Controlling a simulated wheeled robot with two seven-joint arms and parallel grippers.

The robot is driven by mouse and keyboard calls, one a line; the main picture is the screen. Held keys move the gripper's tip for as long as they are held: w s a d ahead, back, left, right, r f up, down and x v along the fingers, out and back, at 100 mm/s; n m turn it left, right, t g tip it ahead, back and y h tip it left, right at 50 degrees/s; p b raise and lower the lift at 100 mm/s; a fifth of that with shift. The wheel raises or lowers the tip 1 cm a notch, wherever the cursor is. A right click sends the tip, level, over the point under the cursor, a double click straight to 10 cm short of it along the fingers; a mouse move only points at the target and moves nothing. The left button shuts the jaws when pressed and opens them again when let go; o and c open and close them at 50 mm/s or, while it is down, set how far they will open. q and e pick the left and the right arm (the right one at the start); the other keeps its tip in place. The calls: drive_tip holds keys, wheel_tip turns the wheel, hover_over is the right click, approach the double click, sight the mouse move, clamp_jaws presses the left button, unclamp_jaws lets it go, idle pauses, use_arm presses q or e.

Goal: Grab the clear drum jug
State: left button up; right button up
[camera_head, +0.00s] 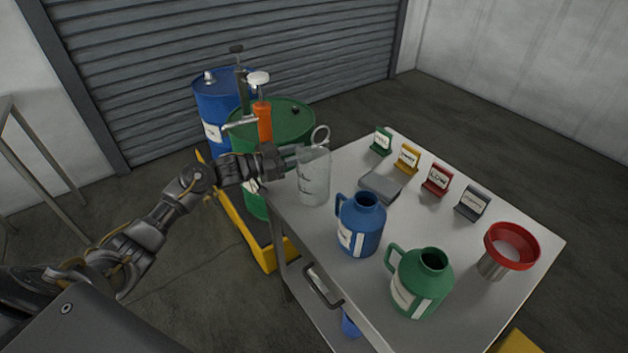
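The clear jug (314,180) stands upright on the far left corner of the grey table, with dark markings on its side. My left gripper (291,158) reaches in from the left at the jug's upper left side. Its fingertips are at or very near the jug's wall; I cannot tell whether they touch it or how far apart they are. A pale ring (321,136) shows just above the jug's rim; whether it belongs to the jug is unclear. My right gripper is out of view.
A blue jug (361,224) and a green jug (421,281) stand nearer on the table (455,245). A red funnel (512,246) is at the right. Several small label stands line the back. A green drum (287,117) with an orange pump (263,122) stands behind my gripper.

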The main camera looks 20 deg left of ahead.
use_arm(q)
clamp_jaws()
idle(0.4)
